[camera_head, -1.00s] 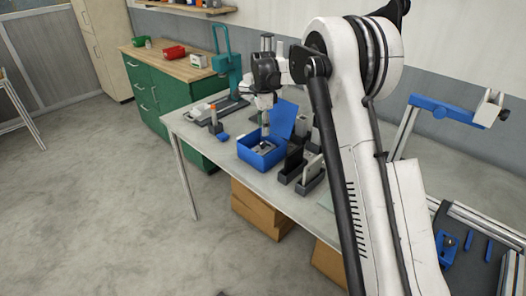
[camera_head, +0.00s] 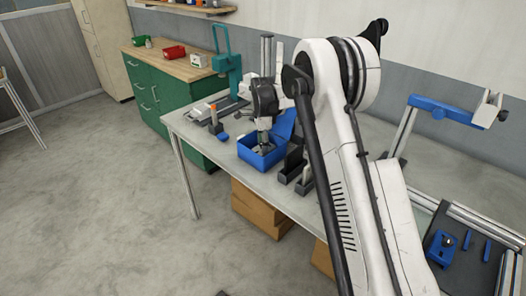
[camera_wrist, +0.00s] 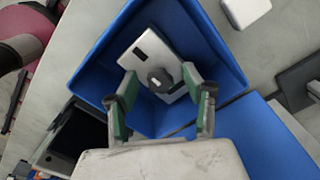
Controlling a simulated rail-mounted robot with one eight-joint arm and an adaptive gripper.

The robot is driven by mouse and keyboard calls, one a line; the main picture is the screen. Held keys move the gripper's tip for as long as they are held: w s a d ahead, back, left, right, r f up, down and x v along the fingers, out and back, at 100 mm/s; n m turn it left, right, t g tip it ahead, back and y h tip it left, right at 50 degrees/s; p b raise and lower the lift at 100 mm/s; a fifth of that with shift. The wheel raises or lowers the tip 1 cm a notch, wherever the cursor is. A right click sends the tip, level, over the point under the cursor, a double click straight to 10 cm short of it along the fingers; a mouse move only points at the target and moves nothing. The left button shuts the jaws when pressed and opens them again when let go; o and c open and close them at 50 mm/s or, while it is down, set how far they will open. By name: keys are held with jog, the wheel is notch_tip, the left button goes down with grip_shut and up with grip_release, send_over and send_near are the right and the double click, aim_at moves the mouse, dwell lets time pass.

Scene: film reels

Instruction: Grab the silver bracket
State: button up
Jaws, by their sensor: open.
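The silver bracket (camera_wrist: 150,62) is a flat plate with dark slots and a dark round part on it. It lies inside the blue box (camera_wrist: 222,48), as the wrist view shows. My gripper (camera_wrist: 155,88) is open, its two green-lined fingers spread on either side of the bracket's lower part; I cannot tell whether they touch it. In the head view my gripper (camera_head: 264,143) points down into the blue box (camera_head: 263,162), and the bracket there is mostly hidden.
The box's blue lid (camera_wrist: 262,140) stands open beside it. Dark upright holders (camera_head: 292,163) stand just right of the box on the grey table (camera_head: 190,125). A teal stand (camera_head: 228,62) is behind to the left. The table's left part has some free room.

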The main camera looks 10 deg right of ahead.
grip_shut()
jog(key=shift+r, duration=0.15)
